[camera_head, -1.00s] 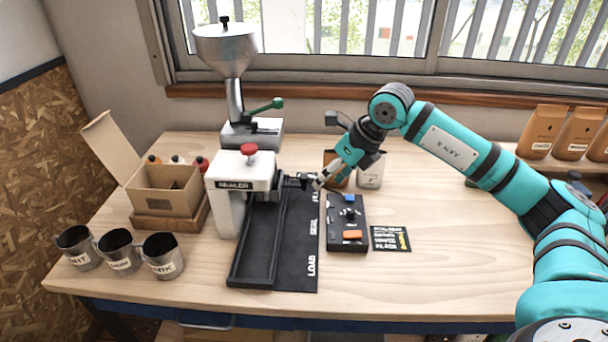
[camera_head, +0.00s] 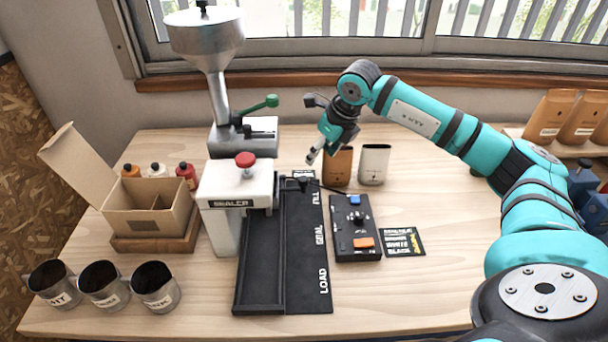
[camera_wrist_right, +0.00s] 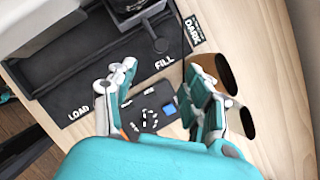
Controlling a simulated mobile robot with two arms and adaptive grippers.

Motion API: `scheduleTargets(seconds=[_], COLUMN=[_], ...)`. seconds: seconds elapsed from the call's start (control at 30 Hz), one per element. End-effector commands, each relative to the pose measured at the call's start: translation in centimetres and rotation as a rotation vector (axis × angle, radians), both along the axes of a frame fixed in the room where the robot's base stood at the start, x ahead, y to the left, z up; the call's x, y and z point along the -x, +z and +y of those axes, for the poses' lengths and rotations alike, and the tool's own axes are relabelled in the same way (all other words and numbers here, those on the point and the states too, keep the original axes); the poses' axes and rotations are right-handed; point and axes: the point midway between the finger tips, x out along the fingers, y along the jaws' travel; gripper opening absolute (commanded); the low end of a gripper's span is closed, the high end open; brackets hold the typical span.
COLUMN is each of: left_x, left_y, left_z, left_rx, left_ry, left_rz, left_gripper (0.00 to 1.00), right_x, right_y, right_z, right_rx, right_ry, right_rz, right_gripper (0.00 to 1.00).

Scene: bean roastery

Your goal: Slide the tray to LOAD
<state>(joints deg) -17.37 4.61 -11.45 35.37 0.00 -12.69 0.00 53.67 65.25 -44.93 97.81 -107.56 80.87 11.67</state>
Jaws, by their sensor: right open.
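The black strip beside the track reads FILL, SEAL and LOAD, with LOAD at the near end. My right gripper (camera_head: 314,157) is above and beyond the knob, apart from it. In the wrist view its fingers (camera_wrist_right: 160,102) are spread and empty. My left gripper is out of view.
A control box (camera_head: 355,230) with blue and orange buttons stands right of the strip. A brown pouch (camera_head: 338,167) and a white pouch (camera_head: 374,164) stand behind it. An open carton (camera_head: 145,215) and metal cups (camera_head: 155,287) are left.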

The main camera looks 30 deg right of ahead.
Motion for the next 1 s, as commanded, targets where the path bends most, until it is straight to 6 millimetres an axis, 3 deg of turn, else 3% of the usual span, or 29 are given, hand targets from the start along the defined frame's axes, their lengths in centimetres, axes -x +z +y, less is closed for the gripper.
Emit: scheduleTargets(seconds=[0.1, 0.23, 0.5, 0.7, 1.0], left_x=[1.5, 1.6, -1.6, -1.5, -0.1], left_y=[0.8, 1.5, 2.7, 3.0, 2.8], left_z=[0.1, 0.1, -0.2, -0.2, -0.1], left_rx=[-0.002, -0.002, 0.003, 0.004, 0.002], left_ry=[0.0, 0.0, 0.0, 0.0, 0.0], left_rz=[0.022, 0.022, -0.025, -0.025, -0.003], left_gripper=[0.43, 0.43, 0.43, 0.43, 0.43], right_x=[-1.0, -2.1, -4.0, -4.7, -4.8], right_y=[-2.4, -5.1, -9.8, -11.5, -11.9], right_z=[0.3, 0.6, 1.0, 1.2, 1.2], right_rx=[-0.002, -0.001, -0.001, -0.001, 0.0], right_ry=[-0.001, 0.0, -0.001, 0.0, 0.0], right_rz=[0.006, 0.004, 0.002, 0.0, -0.001], right_gripper=[0.51, 0.51, 0.51, 0.51, 0.51])
